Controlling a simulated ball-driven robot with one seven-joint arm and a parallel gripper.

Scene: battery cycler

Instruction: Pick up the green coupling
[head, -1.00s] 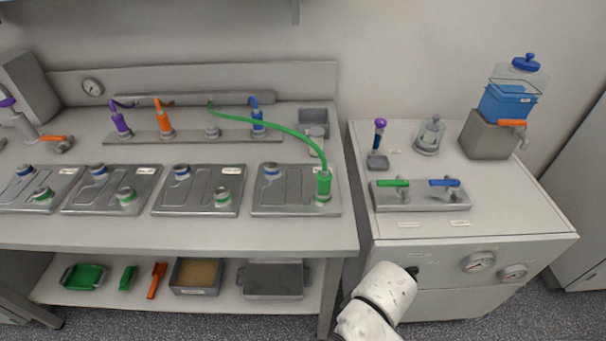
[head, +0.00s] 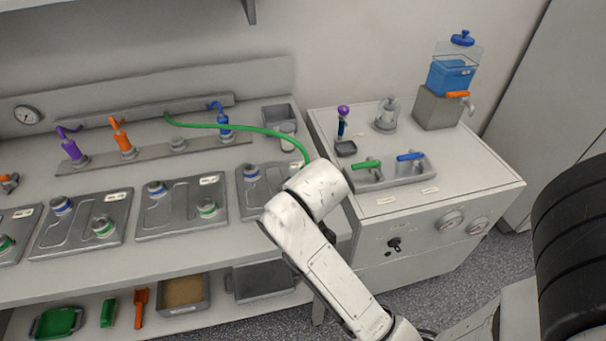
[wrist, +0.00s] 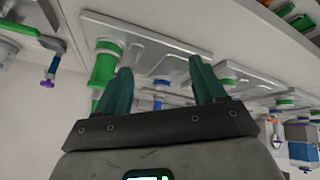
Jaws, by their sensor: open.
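The green coupling (wrist: 103,68) shows in the wrist view as an upright-type green cylinder on a grey plate (wrist: 140,40). It lies just left of and partly behind the left finger, not between the fingers. In the head view it is hidden behind my arm; its green hose (head: 245,128) arches down to behind the arm at the rightmost plate (head: 254,192). My gripper (wrist: 162,68) is open and empty, with dark green fingers pointing toward the plate. I cannot tell whether a finger touches the coupling. My gripper is hidden in the head view.
Blue (head: 223,127), orange (head: 122,138) and purple (head: 74,152) couplings stand on the rear strip. Neighbouring plates (head: 181,207) carry capped fittings. The right cabinet (head: 461,190) holds a green-and-blue-handled valve block (head: 389,173) and a blue tank (head: 450,76).

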